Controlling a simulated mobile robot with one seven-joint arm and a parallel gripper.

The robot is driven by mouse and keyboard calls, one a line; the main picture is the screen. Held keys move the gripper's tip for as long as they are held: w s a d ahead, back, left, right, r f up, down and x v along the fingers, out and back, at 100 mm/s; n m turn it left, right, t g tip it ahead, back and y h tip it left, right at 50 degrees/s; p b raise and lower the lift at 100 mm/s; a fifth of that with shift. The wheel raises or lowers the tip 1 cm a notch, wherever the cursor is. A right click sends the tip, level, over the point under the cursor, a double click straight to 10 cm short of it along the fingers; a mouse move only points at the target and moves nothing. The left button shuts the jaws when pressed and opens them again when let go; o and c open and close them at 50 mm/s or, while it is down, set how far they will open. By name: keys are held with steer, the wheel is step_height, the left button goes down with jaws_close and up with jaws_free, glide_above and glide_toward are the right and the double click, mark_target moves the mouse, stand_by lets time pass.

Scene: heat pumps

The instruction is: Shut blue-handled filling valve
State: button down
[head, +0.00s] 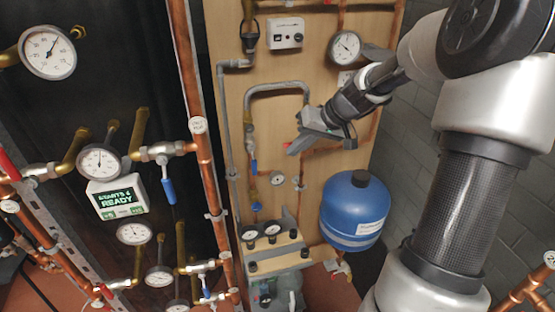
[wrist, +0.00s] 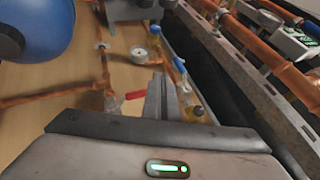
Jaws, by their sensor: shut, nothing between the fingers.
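Several blue-handled valves are in view, and I cannot tell by label which is the filling valve. On the wooden panel, one blue handle (head: 254,167) hangs down on a grey pipe, with a second blue part (head: 254,207) below it. In the wrist view a blue handle (wrist: 180,66) lies just beyond the fingertips, slightly right. My gripper (head: 296,147) is shut and empty, in front of the panel, right of the panel's blue handles. Its narrow closed fingers (wrist: 162,88) also show in the wrist view.
A red handle (wrist: 136,96) is close left of my fingers. A blue tank (head: 352,212) stands at lower right of the panel. Round gauges (head: 278,179), a grey pipe loop (head: 275,86) and copper pipes (head: 203,150) surround the area. Open air lies before the panel.

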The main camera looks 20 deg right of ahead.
mark_target(253, 160)
steer(key=shift+w+d, duration=0.1)
steer(key=shift+d, duration=0.25)
steer(key=w+a+f, duration=0.5)
steer(key=a+f, duration=0.3)
steer(key=shift+w+p, duration=0.2)
steer(key=shift+p, duration=0.25)
steer(key=shift+f, duration=0.2)
steer(key=shift+y+b, duration=0.4)
steer(key=shift+b, duration=0.3)
